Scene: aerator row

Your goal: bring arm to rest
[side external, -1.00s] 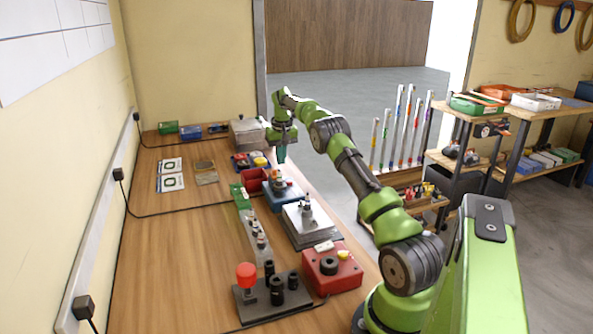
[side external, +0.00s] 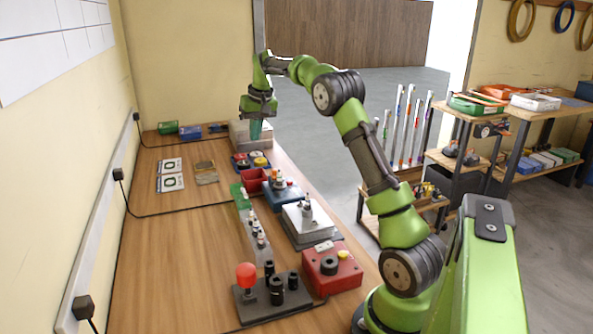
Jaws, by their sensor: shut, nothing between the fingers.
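My green arm reaches from the lower right over the right side of the wooden bench (side external: 175,265). My gripper (side external: 256,130) points down above the far part of the bench, in front of the grey box (side external: 241,143) in this view. Its teal fingers are together with nothing seen between them. The gripper is apart from the blue tray (side external: 240,163) with red and yellow parts below it.
A row of fixtures runs along the bench: a red bin (side external: 253,180), a blue fixture (side external: 283,195), a grey plate stand (side external: 309,219), a red box (side external: 332,271) and a black base with a red knob (side external: 246,275). The bench's left side is mostly clear.

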